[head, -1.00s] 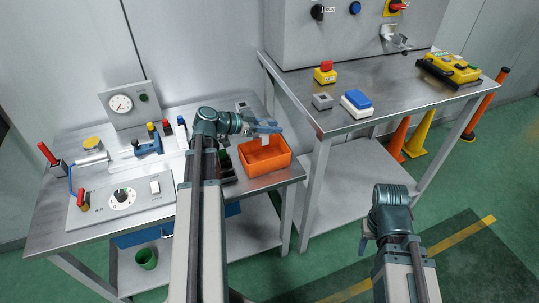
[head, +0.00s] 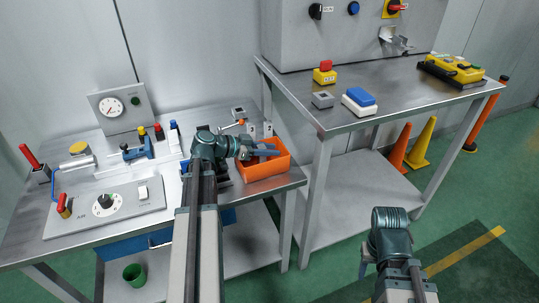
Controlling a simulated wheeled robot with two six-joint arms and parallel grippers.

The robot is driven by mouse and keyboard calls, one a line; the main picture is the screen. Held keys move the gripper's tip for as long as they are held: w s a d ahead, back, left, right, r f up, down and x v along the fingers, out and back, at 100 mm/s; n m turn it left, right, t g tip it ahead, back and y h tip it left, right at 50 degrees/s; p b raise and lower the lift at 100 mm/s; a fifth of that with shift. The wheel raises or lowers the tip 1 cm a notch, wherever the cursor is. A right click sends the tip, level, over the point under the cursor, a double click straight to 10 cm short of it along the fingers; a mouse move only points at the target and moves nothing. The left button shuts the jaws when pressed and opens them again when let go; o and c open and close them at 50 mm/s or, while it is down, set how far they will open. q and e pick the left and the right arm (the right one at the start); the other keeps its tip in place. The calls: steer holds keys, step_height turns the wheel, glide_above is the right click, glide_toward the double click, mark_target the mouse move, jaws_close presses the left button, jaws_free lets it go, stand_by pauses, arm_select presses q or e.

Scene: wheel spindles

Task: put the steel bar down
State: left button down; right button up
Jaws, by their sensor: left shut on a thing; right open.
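My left gripper (head: 262,151) is low over the orange bin (head: 268,176) on the left workbench, its blue fingers across the bin's opening. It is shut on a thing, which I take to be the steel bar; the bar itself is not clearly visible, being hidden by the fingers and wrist. I cannot tell whether it touches the bin. My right gripper (head: 365,268) hangs at the lower right in front of the benches, away from the bin, open and partly hidden by its own wrist.
The left bench holds a gauge panel (head: 122,109), a control plate with a dial (head: 105,202), and a blue vise-like fixture (head: 138,151). A thin orange-tipped lever (head: 232,125) stands behind my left wrist.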

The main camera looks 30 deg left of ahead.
arm_select(q)
steer(key=shift+r, duration=0.1)
steer(key=shift+f, duration=0.25)
steer(key=c, duration=0.6)
jaws_free()
steer(key=shift+r, duration=0.1)
steer(key=shift+r, duration=0.1)
steer(key=shift+s+a+r+p, duration=0.1)
steer(key=shift+s+r+p, duration=0.1)
steer(key=shift+p, duration=0.1)
steer(key=p+v, duration=0.4)
steer(key=v, duration=0.7)
steer(key=shift+s+a, duration=0.2)
steer(key=shift+s, duration=0.05)
